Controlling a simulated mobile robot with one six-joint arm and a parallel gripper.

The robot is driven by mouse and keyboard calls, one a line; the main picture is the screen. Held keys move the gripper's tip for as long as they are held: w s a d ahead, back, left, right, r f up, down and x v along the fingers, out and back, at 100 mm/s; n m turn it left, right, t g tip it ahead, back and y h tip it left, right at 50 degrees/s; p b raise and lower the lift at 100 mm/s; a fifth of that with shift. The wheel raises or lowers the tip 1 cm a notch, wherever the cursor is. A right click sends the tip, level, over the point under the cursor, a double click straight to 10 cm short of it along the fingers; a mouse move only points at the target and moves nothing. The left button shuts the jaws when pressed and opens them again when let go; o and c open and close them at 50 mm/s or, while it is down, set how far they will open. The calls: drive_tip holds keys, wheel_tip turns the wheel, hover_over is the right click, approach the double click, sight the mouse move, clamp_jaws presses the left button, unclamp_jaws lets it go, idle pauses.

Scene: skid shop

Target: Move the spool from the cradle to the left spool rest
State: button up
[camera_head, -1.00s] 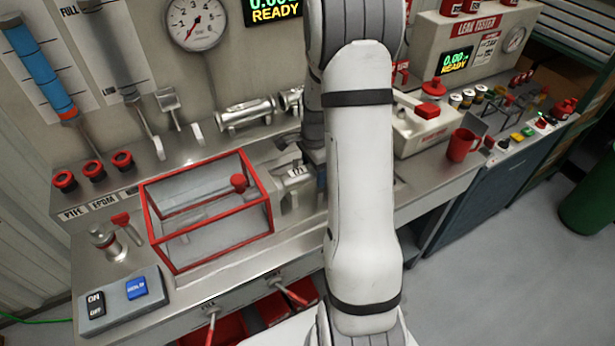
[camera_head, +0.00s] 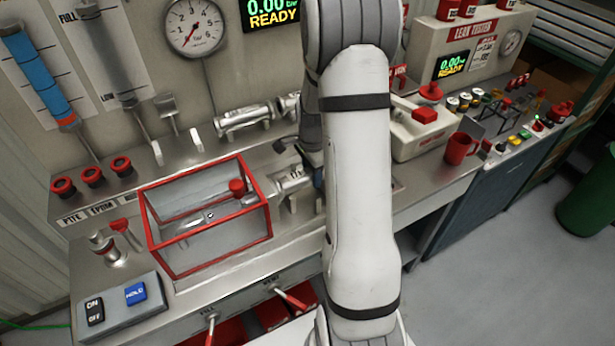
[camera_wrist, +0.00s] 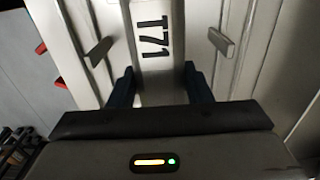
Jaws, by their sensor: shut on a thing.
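The spool (camera_wrist: 158,45) is a pale metal tube marked T71 in the wrist view. My gripper (camera_wrist: 158,88) is shut on it, with a dark blue finger on each side. In the head view the spool (camera_head: 291,181) shows just right of the red-framed box, partly hidden by my arm. Light posts stand below it, probably the cradle (camera_head: 293,204); I cannot tell whether the spool touches them. The left spool rest (camera_head: 196,139) appears to be the empty pair of white hooks on the back ledge. My fingers are mostly hidden in the head view.
A clear red-framed box (camera_head: 208,243) stands left of the spool. Another metal spool (camera_head: 243,117) lies on the back ledge, right of the empty hooks. Red caps (camera_head: 92,176) line the ledge's left end. A white case (camera_head: 425,125) and red mug (camera_head: 461,149) stand at right.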

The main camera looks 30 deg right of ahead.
drive_tip(key=shift+r, duration=0.4)
drive_tip(key=shift+r+p, duration=2.35)
drive_tip(key=shift+r, duration=1.35)
